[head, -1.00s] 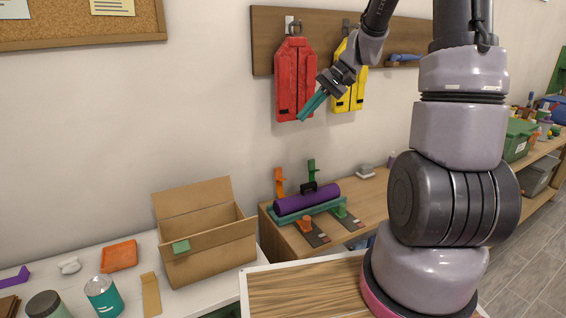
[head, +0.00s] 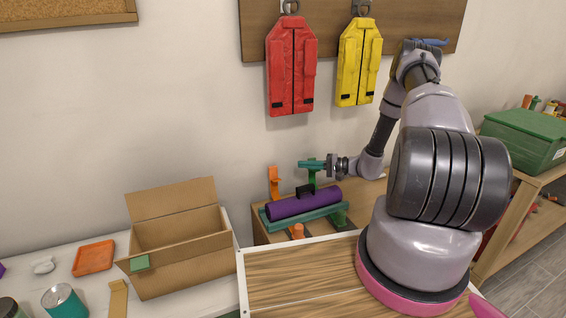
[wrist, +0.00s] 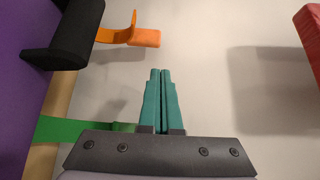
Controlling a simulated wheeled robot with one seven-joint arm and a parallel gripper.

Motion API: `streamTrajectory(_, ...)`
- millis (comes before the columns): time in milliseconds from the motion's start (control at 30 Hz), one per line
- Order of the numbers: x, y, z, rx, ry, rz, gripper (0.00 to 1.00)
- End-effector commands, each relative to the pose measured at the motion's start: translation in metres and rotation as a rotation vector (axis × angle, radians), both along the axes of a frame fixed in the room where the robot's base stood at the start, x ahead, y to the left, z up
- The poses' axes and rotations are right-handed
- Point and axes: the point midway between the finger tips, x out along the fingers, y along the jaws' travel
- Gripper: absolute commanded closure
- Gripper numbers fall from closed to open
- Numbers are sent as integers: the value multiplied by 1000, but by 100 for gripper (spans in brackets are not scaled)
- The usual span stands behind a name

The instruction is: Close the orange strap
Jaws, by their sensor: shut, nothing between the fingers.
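The orange strap (head: 274,182) stands upright behind the left part of the purple roll (head: 290,205). In the wrist view the orange strap (wrist: 117,34) curves out past the roll's black handle and ends in an orange block. The roll lies in a teal cradle (head: 318,215), and an orange piece (head: 297,231) sits at its front left. My gripper (head: 300,163) is shut and empty above the roll, pointing left, with its tips right of the orange strap and apart from it. The teal fingers (wrist: 160,72) are together in the wrist view.
A green strap (head: 312,178) stands upright behind the roll, partly hidden by my gripper; it also shows in the wrist view (wrist: 75,129). Red (head: 291,65) and yellow (head: 359,62) vests hang above. An open cardboard box (head: 190,265) stands to the left.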

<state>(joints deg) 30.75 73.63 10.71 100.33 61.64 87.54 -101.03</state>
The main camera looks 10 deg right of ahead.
Motion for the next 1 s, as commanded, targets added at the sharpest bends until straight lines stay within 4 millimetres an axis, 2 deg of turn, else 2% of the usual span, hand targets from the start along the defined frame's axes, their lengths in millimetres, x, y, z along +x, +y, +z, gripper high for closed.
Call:
streamTrajectory(167,7,15,-4,3,-3,-1,100)
streamTrajectory(400,26,54,-8,1,-2,1,100)
streamTrajectory(600,39,79,-12,2,-1,-1,100)
streamTrajectory(767,44,87,-12,1,-1,-3,100)
streamTrajectory(1000,45,88,-12,2,-1,-3,100)
